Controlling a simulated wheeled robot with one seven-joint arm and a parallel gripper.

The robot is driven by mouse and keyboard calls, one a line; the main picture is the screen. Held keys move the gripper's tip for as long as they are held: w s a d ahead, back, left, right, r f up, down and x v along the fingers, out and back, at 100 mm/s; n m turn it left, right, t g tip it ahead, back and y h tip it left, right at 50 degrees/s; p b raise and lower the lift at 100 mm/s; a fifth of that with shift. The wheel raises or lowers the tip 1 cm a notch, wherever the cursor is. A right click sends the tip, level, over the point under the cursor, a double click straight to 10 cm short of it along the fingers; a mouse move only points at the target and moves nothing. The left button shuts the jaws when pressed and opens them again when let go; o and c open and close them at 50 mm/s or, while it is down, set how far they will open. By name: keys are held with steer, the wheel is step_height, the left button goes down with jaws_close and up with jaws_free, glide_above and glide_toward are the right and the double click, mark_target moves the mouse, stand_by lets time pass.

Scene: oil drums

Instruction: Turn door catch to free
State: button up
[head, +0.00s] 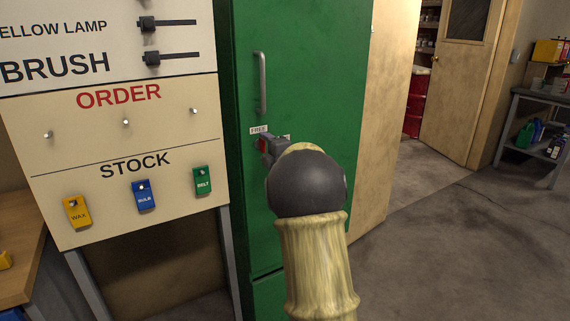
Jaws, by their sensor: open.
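A green cabinet door (310,70) stands in front of me with a grey vertical handle (262,85). Below the handle is a small white label reading FREE (259,130). A small red part (262,144), apparently of the door catch, shows just under that label. My gripper (266,147) is at the red part, and my wrist and arm hide most of the catch area. Another pale label is partly covered to the right. The gripper is open, but whether its fingers touch the catch cannot be told.
To the left is a white board (130,150) with ORDER pegs and yellow, blue and green STOCK tags. A wooden bench (20,260) is at lower left. On the right are an open doorway with a red drum (415,105), a grey shelf table (535,110) and clear floor (450,240).

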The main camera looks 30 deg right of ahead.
steer(key=s, duration=1.6)
steer(key=shift+d+b, duration=0.25)
steer(key=shift+b, duration=0.05)
steer(key=s+a+f+m+g+h, duration=0.35)
steer(key=a+f+m+g, duration=0.45)
steer(key=f+m, duration=0.5)
steer(key=s+a+f+m+g+y, duration=0.1)
steer(key=s+a+f+m+g, duration=0.25)
steer(key=s+a+f, duration=0.45)
steer(key=s+a+f+m+g+y, duration=0.2)
steer(key=s+a+f+g, duration=0.15)
steer(key=s+a, duration=0.4)
steer(key=w+d+p+v, duration=0.1)
steer(key=w+p+v, duration=0.1)
steer(key=p+v, duration=1.1)
steer(key=w+d+r+p+v, duration=0.1)
steer(key=w+p+v, duration=0.2)
steer(key=p+v, duration=1)
steer(key=shift+w+r, duration=0.2)
steer(key=shift+r, duration=0.2)
